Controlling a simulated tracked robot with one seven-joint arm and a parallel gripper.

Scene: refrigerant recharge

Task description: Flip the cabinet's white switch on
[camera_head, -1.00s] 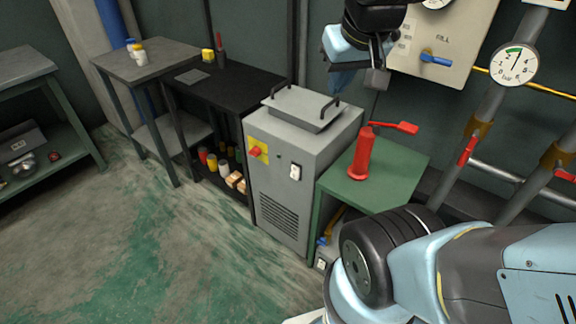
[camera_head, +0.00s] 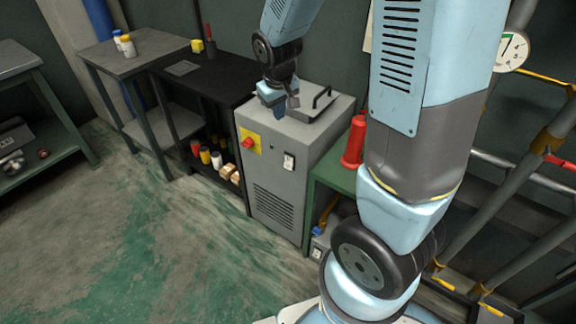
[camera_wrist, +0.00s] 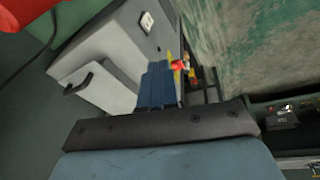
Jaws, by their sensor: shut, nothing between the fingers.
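The grey cabinet (camera_head: 272,210) stands in the middle of the head view. Its white switch (camera_head: 289,162) is on the front face, to the right of a red knob (camera_head: 248,142) on a yellow plate. The white switch also shows in the wrist view (camera_wrist: 146,22), on the cabinet's side of the picture; its rocker position is too small to tell. My gripper (camera_head: 279,108) is over the cabinet's top near the front edge, above the switch and apart from it. Its blue fingers (camera_wrist: 157,85) are together and empty in the wrist view.
A lid with black handles (camera_head: 312,104) lies on the cabinet top. A red bottle-like thing (camera_head: 354,142) stands on the green table at the right, partly behind my arm. A black shelf (camera_head: 205,88) with several jars adjoins at the left. The floor in front is free.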

